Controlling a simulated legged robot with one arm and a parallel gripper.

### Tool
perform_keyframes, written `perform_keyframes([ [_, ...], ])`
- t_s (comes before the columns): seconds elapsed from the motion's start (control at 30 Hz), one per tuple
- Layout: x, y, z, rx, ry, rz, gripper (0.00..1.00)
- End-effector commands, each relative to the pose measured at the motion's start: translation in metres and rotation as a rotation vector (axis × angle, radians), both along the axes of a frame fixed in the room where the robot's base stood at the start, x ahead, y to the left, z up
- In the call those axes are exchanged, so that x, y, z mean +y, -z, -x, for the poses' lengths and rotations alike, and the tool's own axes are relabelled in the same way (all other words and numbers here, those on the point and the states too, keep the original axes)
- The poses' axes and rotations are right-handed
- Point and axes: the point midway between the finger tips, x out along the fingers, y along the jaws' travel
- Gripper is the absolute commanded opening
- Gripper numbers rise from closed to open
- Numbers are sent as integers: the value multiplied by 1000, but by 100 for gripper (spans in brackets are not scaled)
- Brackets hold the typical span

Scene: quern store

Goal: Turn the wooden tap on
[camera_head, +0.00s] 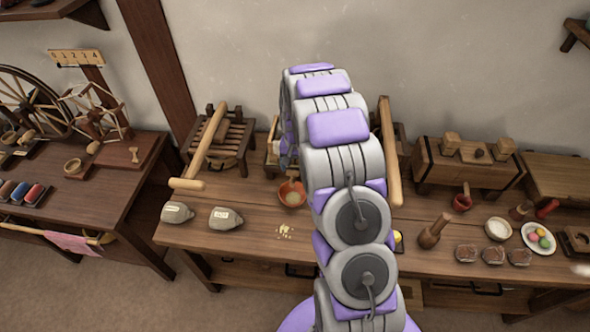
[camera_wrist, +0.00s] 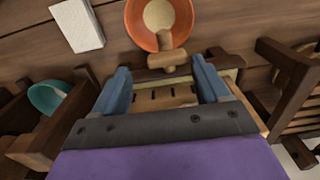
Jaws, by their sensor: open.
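A small T-shaped wooden piece, which looks like the wooden tap (camera_wrist: 168,60), shows in the wrist view just beyond my fingertips, beside the orange bowl. My gripper (camera_wrist: 161,68) is open, with its two blue fingers spread on either side of the piece's line. I cannot tell whether a finger touches it. The orange bowl (camera_wrist: 146,36) holds pale meal; it also shows in the head view (camera_head: 284,189), left of my arm. A slotted wooden part (camera_wrist: 160,97) lies between the fingers.
A teal bowl (camera_wrist: 44,97) and a white block (camera_wrist: 78,25) show in the wrist view.

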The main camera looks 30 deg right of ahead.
Motion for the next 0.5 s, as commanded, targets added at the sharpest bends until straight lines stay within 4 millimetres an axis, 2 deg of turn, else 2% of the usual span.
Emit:
perform_keyframes([
  [0.13, 5, 10, 0, 0, -1, 6, 74],
  [0.47, 2, 12, 0, -2, -2, 3, 74],
  [0.5, 1, 12, -1, -1, -2, 2, 71],
])
